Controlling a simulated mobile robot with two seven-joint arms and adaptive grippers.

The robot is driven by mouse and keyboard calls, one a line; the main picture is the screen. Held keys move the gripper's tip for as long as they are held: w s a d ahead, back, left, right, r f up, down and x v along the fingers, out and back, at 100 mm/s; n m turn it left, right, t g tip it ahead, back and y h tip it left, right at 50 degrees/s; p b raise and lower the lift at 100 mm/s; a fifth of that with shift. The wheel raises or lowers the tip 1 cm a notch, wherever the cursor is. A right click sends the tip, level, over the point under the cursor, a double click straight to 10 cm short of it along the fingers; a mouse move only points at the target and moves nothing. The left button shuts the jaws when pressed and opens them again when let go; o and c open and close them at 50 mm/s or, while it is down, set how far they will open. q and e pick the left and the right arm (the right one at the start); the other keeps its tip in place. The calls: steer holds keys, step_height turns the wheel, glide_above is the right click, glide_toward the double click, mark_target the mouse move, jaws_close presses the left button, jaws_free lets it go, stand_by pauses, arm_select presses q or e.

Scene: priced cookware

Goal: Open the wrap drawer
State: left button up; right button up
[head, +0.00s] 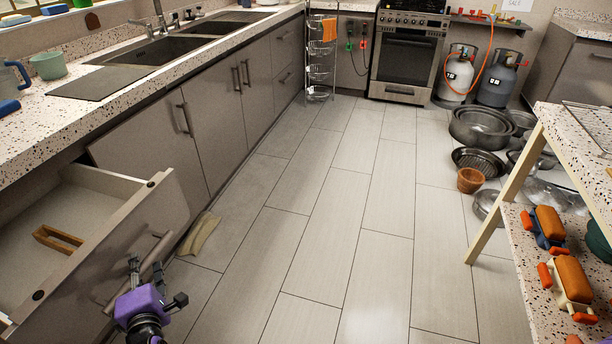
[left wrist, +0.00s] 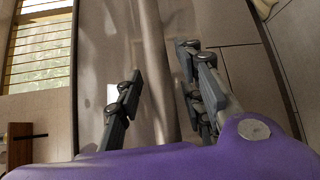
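The drawer (head: 120,235) at the lower left of the head view is pulled well out from under the counter. A small wooden block-like object (head: 58,239) lies inside it, and the rest of the visible interior looks bare. A bar handle (head: 162,247) runs along its front. My purple left gripper (head: 147,267) is at the drawer front by this handle. In the left wrist view its two dark fingers (left wrist: 160,78) are spread apart, with the bar (left wrist: 156,60) running between them; contact cannot be made out. My right gripper is not in view.
Shut cabinets (head: 150,140) continue behind the drawer below the speckled counter (head: 75,125). A crumpled beige cloth (head: 200,234) lies on the floor beside the cabinets. The tiled floor (head: 320,230) in the middle is clear. Pots (head: 482,128) and a wooden-legged shelf (head: 510,190) stand on the right.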

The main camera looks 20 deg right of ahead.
arm_select(q)
steer(key=shift+s, duration=0.2)
steer(key=s+d+r, duration=0.1)
steer(key=s, duration=1)
steer(key=shift+s+d+r, duration=0.2)
steer(key=shift+s+r, duration=0.05)
steer(key=shift+r, duration=0.1)
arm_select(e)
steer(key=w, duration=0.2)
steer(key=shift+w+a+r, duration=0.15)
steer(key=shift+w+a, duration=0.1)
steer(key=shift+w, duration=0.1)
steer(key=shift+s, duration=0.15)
